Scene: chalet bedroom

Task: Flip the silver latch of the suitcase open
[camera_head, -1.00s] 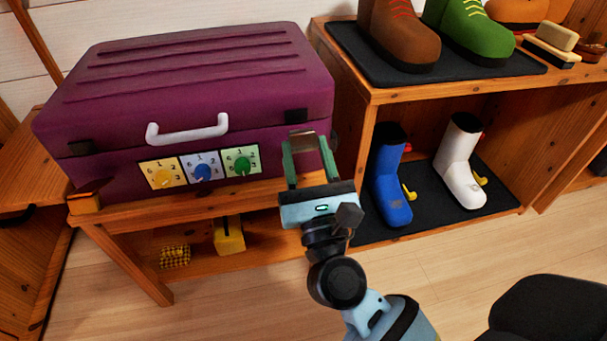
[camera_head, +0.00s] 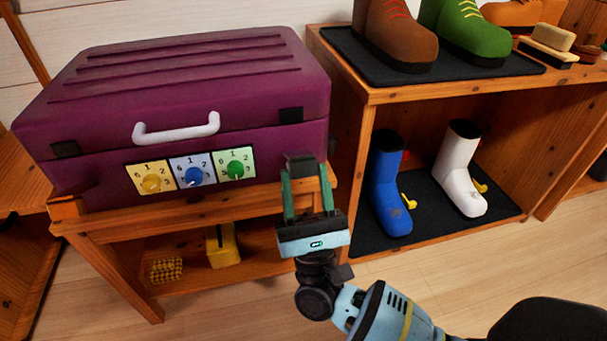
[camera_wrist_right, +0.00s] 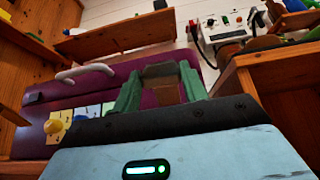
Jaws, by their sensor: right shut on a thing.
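The purple suitcase (camera_head: 190,75) lies shut on a wooden bench, with a white handle and three coloured dials on its front. A small grey metal plate, the silver latch (camera_head: 300,160), shows at the suitcase's front right, below a black catch piece (camera_head: 291,115) on the lid. My right gripper (camera_head: 306,175) is shut on the latch, its green fingers on either side of it. In the right wrist view the latch (camera_wrist_right: 162,82) looks brownish between the fingers. The latch's hinge is hidden. My left gripper is out of view.
The wooden bench (camera_head: 110,217) holds a yellow block and a yellow sponge-like piece on its lower shelf. To the right, a wooden shelf (camera_head: 440,90) holds boots on black mats. The floor in front is clear.

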